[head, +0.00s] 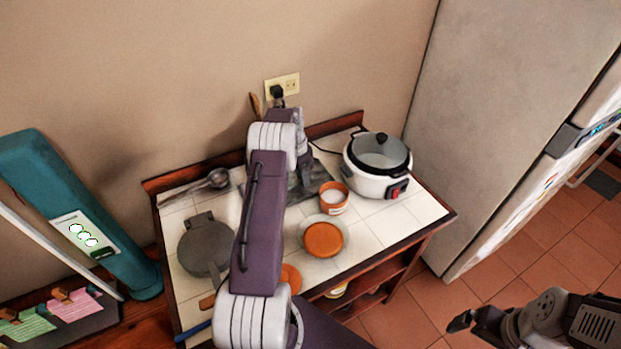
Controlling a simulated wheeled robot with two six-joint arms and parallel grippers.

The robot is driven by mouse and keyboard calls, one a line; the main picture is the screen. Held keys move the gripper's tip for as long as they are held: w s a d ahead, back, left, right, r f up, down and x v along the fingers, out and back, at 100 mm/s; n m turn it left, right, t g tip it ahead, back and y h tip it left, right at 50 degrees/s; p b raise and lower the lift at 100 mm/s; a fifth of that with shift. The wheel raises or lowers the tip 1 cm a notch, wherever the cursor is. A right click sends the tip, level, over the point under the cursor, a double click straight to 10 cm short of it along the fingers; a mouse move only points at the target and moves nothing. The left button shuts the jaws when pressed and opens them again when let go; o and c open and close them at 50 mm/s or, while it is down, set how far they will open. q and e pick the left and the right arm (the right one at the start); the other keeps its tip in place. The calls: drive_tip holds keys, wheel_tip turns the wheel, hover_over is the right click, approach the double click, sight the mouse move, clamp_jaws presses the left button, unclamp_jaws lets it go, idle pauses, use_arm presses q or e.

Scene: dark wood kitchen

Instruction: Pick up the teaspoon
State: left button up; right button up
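No teaspoon can be made out for certain. A grey metal spoon or ladle (218,179) lies at the back left of the tiled table (370,238), its handle pointing left. My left arm reaches over the middle of the table. My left gripper (304,158) is at the back of the table, to the right of the metal spoon and apart from it. Its fingers are mostly hidden by the wrist, and what lies under it is unclear. My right gripper (465,321) is low at the right, over the floor, away from the table; its opening is unclear.
A white cooker (365,183) stands at the table's back right. A small orange-rimmed bowl (333,197) and an orange-filled dish (324,239) are right of my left arm. A grey round pan (206,246) is left of it. A fridge (505,110) stands at the right.

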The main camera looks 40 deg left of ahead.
use_arm(q)
drive_tip(key=shift+f, duration=0.1)
clamp_jaws()
drive_tip(key=r, duration=0.3)
drive_tip(key=r+b, duration=0.1)
drive_tip(key=shift+d+r, duration=0.35)
drive_tip(key=s+d+r+b, duration=0.2)
drive_tip(key=d+r, duration=0.4)
drive_tip(key=d, duration=0.4)
drive_tip(key=shift+s+d+r, duration=0.3)
drive_tip(key=shift+s, duration=0.25)
